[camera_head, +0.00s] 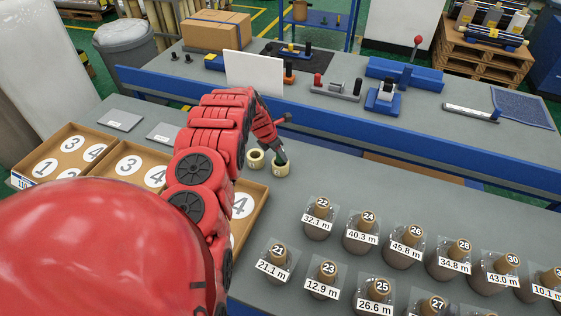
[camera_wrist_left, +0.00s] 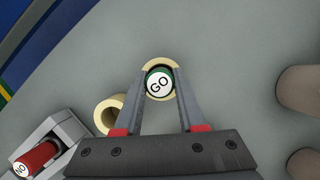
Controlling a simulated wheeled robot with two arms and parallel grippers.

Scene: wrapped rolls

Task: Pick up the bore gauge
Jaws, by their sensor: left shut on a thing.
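The bore gauge shows in the left wrist view as a dark green cylinder with a white disc marked GO (camera_wrist_left: 159,84). My left gripper (camera_wrist_left: 161,88) is shut on it, one finger at each side. A cream ring (camera_wrist_left: 160,62) shows around the green end; I cannot tell how far the gauge sits inside it. In the head view my left gripper (camera_head: 279,153) points down at that ring (camera_head: 281,169). A second cream ring (camera_head: 256,158) stands just to its left. A red piece marked NO (camera_wrist_left: 36,160) lies in a grey holder at the wrist view's lower left.
Several numbered brown-topped pieces (camera_head: 318,217) stand on the grey table at the right. Cardboard trays (camera_head: 62,140) with numbered circles are at the left, partly behind my arm. A blue rail (camera_head: 400,153) runs behind the rings.

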